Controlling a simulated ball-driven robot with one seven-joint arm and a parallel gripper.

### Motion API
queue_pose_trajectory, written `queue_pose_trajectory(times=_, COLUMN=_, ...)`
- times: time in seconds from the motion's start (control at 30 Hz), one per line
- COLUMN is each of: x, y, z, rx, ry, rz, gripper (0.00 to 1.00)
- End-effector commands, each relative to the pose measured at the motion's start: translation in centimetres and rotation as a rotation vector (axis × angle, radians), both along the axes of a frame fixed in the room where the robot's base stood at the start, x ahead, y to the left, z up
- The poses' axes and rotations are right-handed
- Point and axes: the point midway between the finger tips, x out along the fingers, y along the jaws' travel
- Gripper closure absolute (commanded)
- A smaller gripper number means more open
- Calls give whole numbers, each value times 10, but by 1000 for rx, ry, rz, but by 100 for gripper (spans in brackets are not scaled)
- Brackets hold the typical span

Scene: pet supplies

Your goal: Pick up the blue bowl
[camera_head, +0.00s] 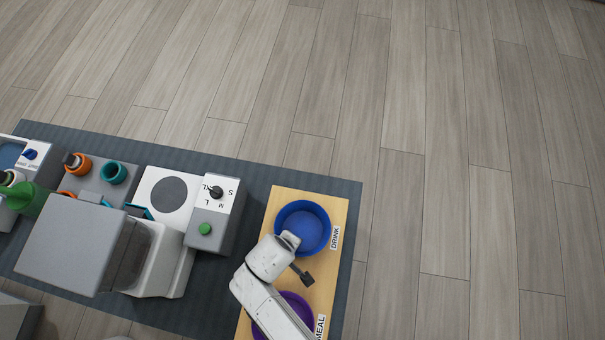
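The blue bowl (304,222) sits upright at the far end of a light wooden board (338,209), beside a DRINK label. It looks empty. My white arm comes in from the bottom edge, and its wrist overlaps the near left rim of the bowl in this view. My gripper (304,276) shows as a small dark tip just below the bowl in the picture, apart from it. Its fingers are too small and turned away to tell whether they are open, and I see nothing held.
A purple bowl (297,304) beside a MEAL label is partly hidden under my arm. A white and grey machine (170,193) with a green button stands left of the board. A grey box (75,240) and orange and teal cups are farther left. Wooden floor beyond is clear.

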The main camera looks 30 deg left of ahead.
Motion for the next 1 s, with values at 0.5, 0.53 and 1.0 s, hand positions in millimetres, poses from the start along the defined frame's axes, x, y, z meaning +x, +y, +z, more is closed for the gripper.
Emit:
queue_pose_trajectory(times=0.5, x=0, y=0, z=1, rx=-1, ry=0, rz=-1, gripper=100)
queue_pose_trajectory(times=0.53, x=0, y=0, z=1, rx=-1, ry=0, rz=-1, gripper=100)
queue_pose_trajectory(times=1.0, x=0, y=0, z=3, rx=0, ry=-1, rz=-1, gripper=100)
